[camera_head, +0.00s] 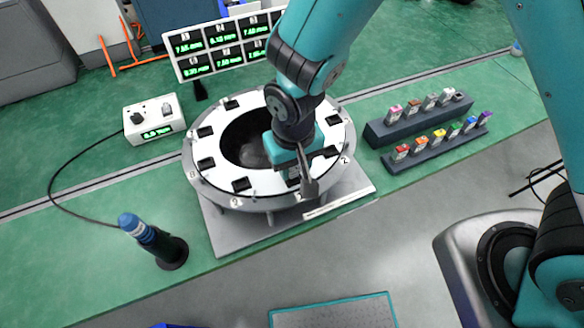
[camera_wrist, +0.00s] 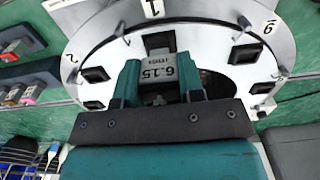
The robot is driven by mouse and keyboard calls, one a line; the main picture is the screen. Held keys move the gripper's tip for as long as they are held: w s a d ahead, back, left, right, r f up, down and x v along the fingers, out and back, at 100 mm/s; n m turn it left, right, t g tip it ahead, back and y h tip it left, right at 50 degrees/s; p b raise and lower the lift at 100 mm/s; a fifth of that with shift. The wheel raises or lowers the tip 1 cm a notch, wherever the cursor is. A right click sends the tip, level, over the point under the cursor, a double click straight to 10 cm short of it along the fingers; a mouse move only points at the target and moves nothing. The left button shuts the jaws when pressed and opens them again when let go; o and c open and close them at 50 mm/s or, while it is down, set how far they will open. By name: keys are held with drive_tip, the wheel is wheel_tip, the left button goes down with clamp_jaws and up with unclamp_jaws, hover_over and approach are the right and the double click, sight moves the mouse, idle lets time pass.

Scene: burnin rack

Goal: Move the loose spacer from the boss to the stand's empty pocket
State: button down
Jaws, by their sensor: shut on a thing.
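My gripper (camera_head: 300,176) is over the front part of the round white ring (camera_head: 215,131). In the wrist view my gripper (camera_wrist: 160,84) has its two teal fingers shut on a grey spacer (camera_wrist: 158,72) marked 6.15. The spacer is in front of the ring's "1" label, close to a black socket (camera_wrist: 158,40). Whether it touches the ring is unclear. The dark two-step stand (camera_head: 388,134) is at the right, with several small colour-topped pieces in its rows. The boss cannot be told apart.
A display panel (camera_head: 222,58) with green readings stands behind the ring. A white box (camera_head: 154,118) with a cable is at the left, and a blue-topped dark handheld tool (camera_head: 153,241) stands at the front left. Green bench is clear between the ring and the tool.

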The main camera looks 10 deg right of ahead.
drive_tip(key=shift+r+p, duration=1.45)
drive_tip(key=shift+r, duration=0.55)
idle(0.4)
